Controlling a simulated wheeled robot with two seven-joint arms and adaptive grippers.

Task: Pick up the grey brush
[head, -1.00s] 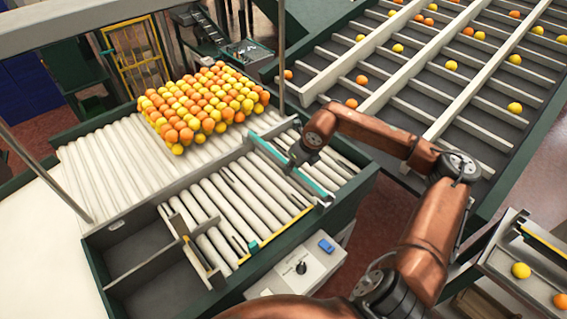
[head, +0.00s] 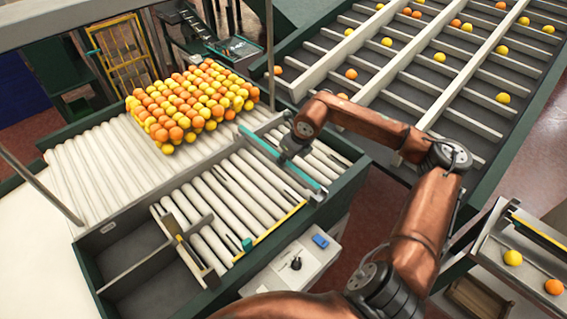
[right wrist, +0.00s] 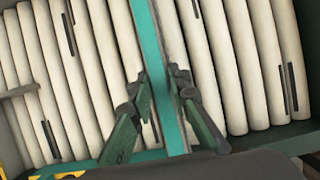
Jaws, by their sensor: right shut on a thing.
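A long grey bar with a teal strip (head: 259,145) lies across the white rollers. It runs through the middle of the right wrist view (right wrist: 153,45). My right gripper (head: 290,153) is over the bar, pointing down. In the right wrist view, its two dark fingers (right wrist: 162,125) are on either side of the bar, closed on it. I see no separate object that is clearly a grey brush, and I cannot tell whether this bar is the brush. The lower tips are partly hidden. My left gripper is not in view.
White rollers (head: 85,180) carry a block of orange and yellow fruit at the back. Dark empty compartments (head: 120,245) are at the front left. A control box (head: 300,268) stands in front. A conveyor with pale dividers (head: 465,125) carries scattered fruit at the right.

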